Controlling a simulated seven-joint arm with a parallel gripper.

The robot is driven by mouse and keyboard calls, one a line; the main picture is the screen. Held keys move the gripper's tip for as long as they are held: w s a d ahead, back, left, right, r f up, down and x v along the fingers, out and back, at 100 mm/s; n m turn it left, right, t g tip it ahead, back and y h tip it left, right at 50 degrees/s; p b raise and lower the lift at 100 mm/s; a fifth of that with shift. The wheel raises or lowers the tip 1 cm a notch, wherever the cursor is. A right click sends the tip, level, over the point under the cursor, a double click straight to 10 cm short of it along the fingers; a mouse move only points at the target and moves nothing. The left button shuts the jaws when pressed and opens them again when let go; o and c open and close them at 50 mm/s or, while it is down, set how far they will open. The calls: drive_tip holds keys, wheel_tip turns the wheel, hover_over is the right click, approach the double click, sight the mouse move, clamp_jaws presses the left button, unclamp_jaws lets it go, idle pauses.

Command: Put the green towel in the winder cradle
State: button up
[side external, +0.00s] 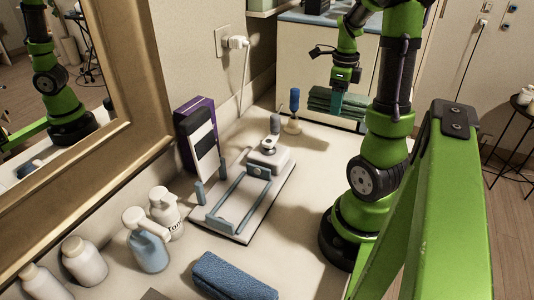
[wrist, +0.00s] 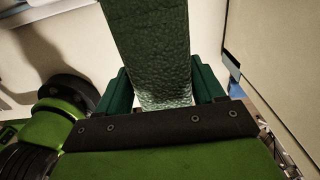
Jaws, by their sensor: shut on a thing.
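The green towel (side external: 352,100) is dark green and folded, at the far end of the counter in the side external view. My gripper (side external: 336,104) is at it, pointing down. In the wrist view the towel (wrist: 150,45) is a long textured green strip between my two teal fingers (wrist: 165,88), which are shut on it. Whether it is lifted clear of the surface I cannot tell. The winder cradle (side external: 233,221), a blue-grey frame on a pale board, is in the middle of the counter, nearer the camera and apart from my gripper. I see no towel in it.
A blue folded towel (side external: 234,278) lies at the counter's front. Several bottles, one blue and white (side external: 149,250), stand left of the cradle. A purple and black box (side external: 197,135) leans by the wall. A blue-handled tool (side external: 294,105) stands between cradle and gripper.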

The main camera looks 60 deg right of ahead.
wheel_tip(320, 180, up, 7)
drive_tip(key=shift+r, duration=0.1)
drive_tip(key=w+a+n, duration=0.5)
drive_tip(key=w+a, duration=0.2)
drive_tip(key=w, duration=0.1)
drive_tip(key=n, duration=1.3)
hover_over(241, 201)
wheel_tip(241, 201, down, 15)
drive_tip(key=shift+s+f, duration=0.1)
drive_tip(key=shift+f, duration=2.1)
drive_tip(key=shift+f, duration=0.1)
drive_tip(key=o, duration=1.1)
